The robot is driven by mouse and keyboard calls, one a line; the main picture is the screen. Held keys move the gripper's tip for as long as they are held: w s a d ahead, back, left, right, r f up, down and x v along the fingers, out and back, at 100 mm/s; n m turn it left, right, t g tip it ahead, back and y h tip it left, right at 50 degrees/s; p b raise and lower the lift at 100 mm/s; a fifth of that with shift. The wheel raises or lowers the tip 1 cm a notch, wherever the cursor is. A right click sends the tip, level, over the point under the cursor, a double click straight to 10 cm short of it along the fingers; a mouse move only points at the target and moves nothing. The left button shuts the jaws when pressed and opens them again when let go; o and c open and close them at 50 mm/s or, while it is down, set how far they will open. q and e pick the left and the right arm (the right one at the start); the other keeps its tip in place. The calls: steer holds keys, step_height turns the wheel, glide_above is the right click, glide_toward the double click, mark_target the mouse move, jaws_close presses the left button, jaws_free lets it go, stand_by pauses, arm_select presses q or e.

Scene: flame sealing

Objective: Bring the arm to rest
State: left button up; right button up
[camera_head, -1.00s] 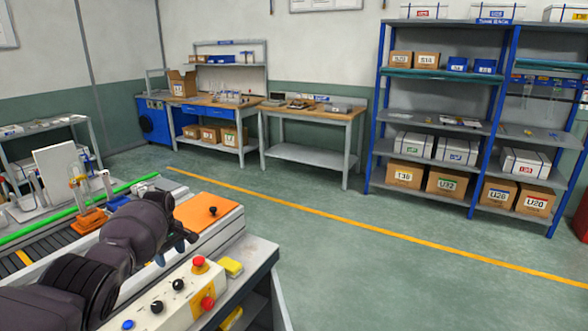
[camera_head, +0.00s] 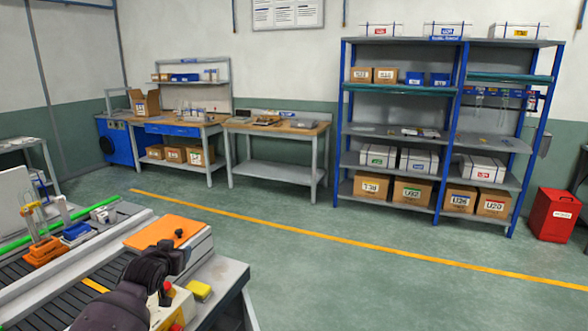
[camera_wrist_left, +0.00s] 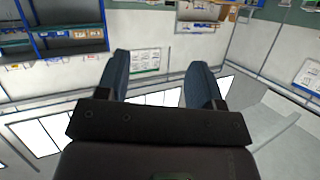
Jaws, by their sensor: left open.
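My left arm (camera_head: 128,296), dark and bulky, comes in at the bottom left of the head view. It is folded in front of the control box at the near end of the conveyor. In the left wrist view my left gripper (camera_wrist_left: 159,72) has its two blue-grey fingers spread wide apart. Nothing is between them, only the far wall and a poster. That view is upside down, with the shelving at the top and ceiling lights below. My right arm and gripper are not in view.
The conveyor (camera_head: 62,288) with an orange plate (camera_head: 167,232), a yellow block (camera_head: 198,290) and an orange test-tube stand (camera_head: 42,252) lies close by. A blue shelf rack (camera_head: 450,135), workbenches (camera_head: 275,130) and a red bin (camera_head: 554,215) stand farther back. The floor between is clear.

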arm_select(q)
steer(key=s+d+f, duration=0.1)
steer(key=s+f, duration=0.6)
steer(key=s, duration=0.7)
steer(key=s+d+f+g, duration=0.1)
steer(key=s+f, duration=0.6)
steer(key=s, duration=0.7)
steer(key=s+d+f+g, duration=0.1)
steer(key=s+f, duration=0.6)
steer(key=s, duration=0.7)
steer(key=shift+s+d+f, duration=0.15)
steer(key=shift+s+d, duration=0.2)
steer(key=shift+d, duration=0.3)
